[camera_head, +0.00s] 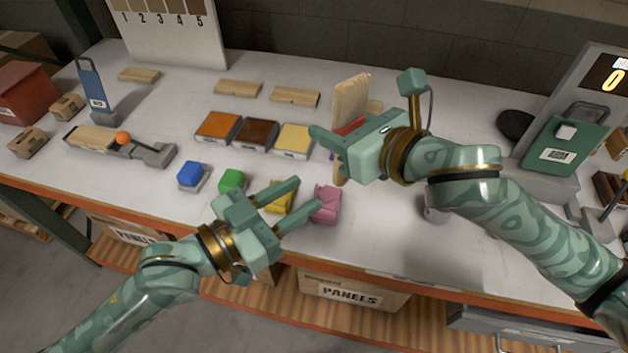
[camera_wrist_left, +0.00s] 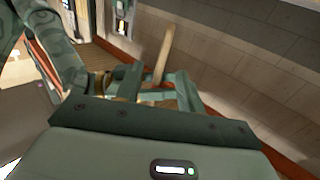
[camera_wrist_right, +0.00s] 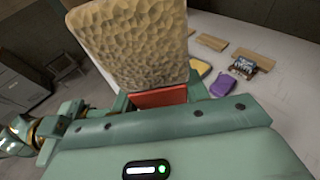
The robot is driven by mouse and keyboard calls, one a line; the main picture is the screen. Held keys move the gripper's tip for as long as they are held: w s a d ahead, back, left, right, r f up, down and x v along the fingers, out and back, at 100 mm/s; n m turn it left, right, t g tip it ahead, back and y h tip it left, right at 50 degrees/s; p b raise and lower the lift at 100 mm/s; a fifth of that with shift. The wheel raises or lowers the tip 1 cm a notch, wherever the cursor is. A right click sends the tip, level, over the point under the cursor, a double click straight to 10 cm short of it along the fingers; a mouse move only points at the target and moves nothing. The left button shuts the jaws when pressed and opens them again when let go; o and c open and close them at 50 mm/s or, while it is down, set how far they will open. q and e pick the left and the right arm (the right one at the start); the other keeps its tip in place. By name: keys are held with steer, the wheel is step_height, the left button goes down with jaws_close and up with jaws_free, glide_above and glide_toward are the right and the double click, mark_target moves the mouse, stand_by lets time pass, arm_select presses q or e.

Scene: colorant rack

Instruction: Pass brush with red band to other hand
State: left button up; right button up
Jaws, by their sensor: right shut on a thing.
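The brush with the red band is held upright in my right gripper (camera_head: 333,142). Its broad tan bristle head (camera_head: 350,97) points up, with the red band (camera_head: 350,126) just above the fingers and part of the wooden handle (camera_head: 340,175) below. The right wrist view shows the bristle head (camera_wrist_right: 130,45) and red band (camera_wrist_right: 158,97) close up.
Blue (camera_head: 191,174), green (camera_head: 232,180) and pink (camera_head: 326,204) blocks sit near the front edge. The table front right of the pink block is fairly clear.

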mark_target(337, 174)
arm_select(q)
steer(key=x, duration=1.1)
steer(key=shift+w, duration=0.1)
jaws_close()
arm_select(e)
steer(key=o, duration=1.1)
